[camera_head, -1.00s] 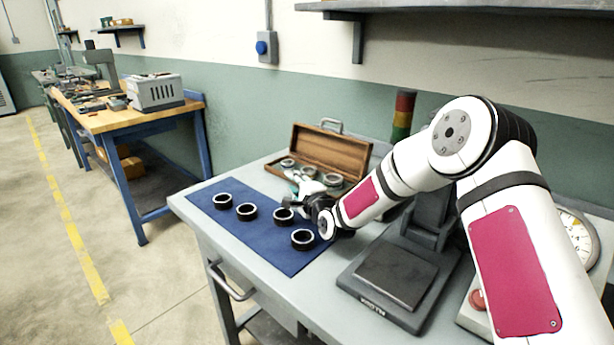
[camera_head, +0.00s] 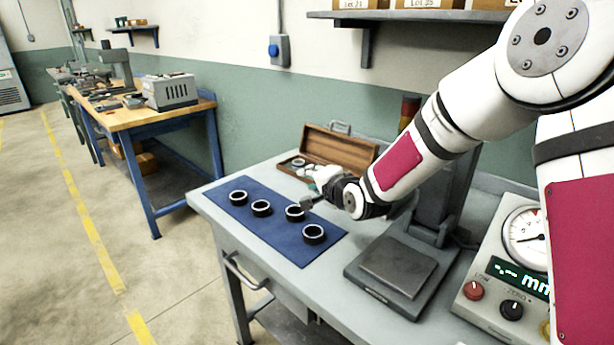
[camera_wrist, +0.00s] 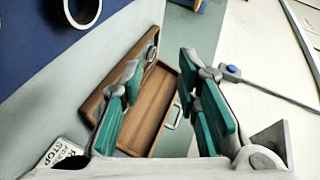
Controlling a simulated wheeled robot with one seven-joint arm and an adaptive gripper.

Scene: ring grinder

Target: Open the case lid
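The brown wooden case (camera_head: 298,166) stands at the back of the bench. Its lid (camera_head: 340,150) is up, leaning towards the wall, with a metal handle (camera_head: 341,127) at its top edge. Metal rings (camera_head: 299,162) show inside the case; its right part is hidden behind my arm. My gripper (camera_head: 322,176) is in front of the case. In the wrist view my gripper (camera_wrist: 160,64) has its two teal fingers wide apart with nothing between them. The lid (camera_wrist: 156,110) and its handle (camera_wrist: 173,116) show beyond the fingers, apart from them as far as I can tell.
Several dark rings (camera_head: 261,208) lie on a blue mat (camera_head: 280,232) in front of the case. A black stand with a flat plate (camera_head: 399,262) and a gauge box (camera_head: 512,262) stand at the right. A shelf (camera_head: 420,16) overhangs the bench.

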